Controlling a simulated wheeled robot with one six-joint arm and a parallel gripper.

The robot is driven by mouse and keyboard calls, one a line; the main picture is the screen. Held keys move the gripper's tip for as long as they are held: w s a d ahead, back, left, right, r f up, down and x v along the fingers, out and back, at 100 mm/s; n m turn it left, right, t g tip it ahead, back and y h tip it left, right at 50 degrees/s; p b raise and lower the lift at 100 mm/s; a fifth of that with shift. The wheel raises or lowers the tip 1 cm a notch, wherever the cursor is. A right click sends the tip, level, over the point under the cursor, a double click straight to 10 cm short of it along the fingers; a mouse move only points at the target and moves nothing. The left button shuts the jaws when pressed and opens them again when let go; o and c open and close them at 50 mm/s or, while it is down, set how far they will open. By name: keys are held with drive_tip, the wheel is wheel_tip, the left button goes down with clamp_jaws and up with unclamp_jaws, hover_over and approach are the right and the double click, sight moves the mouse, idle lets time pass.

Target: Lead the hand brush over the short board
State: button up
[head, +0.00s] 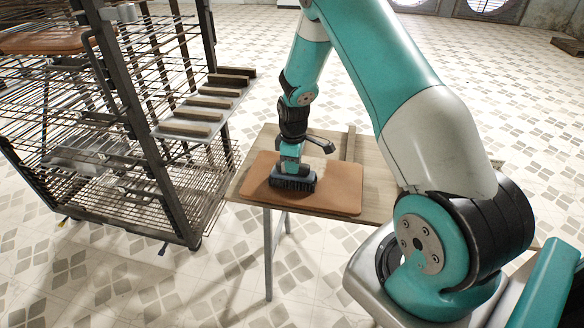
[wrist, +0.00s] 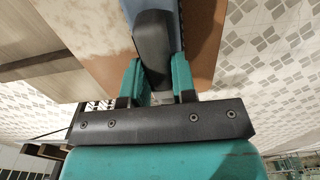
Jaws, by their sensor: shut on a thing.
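The hand brush (head: 292,181) has a dark block with bristles and is held bristles down at the short board. The short board (head: 335,196) is a reddish-brown slab lying on a wooden table. My gripper (head: 291,160) is shut on the brush, above the left half of the board. In the wrist view my gripper (wrist: 157,85) has its two teal fingers on either side of the dark brush handle (wrist: 153,48). The board (wrist: 203,50) shows behind the brush there, with a pale, dusty-looking patch on its left. Whether the bristles touch the board is hard to tell.
The wooden table (head: 376,190) has a raised strip (head: 349,145) at the back. Tiled floor beyond is open.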

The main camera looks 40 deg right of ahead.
sight(314, 173)
drive_tip(key=shift+w+d+f, duration=0.1)
drive_tip(key=shift+w+d, duration=0.2)
drive_tip(key=shift+d, duration=0.15)
drive_tip(key=shift+s, duration=0.1)
drive_tip(key=shift+s+d, duration=0.95)
drive_tip(key=shift+s, duration=0.2)
drive_tip(key=shift+s+d+r+p, duration=0.25)
drive_tip(key=shift+s+d+p, duration=0.1)
drive_tip(key=shift+s+d, duration=0.65)
drive_tip(key=shift+s+a, duration=0.1)
drive_tip(key=shift+r, duration=0.1)
drive_tip(key=shift+r+p, duration=0.6)
drive_tip(key=shift+r, duration=0.1)
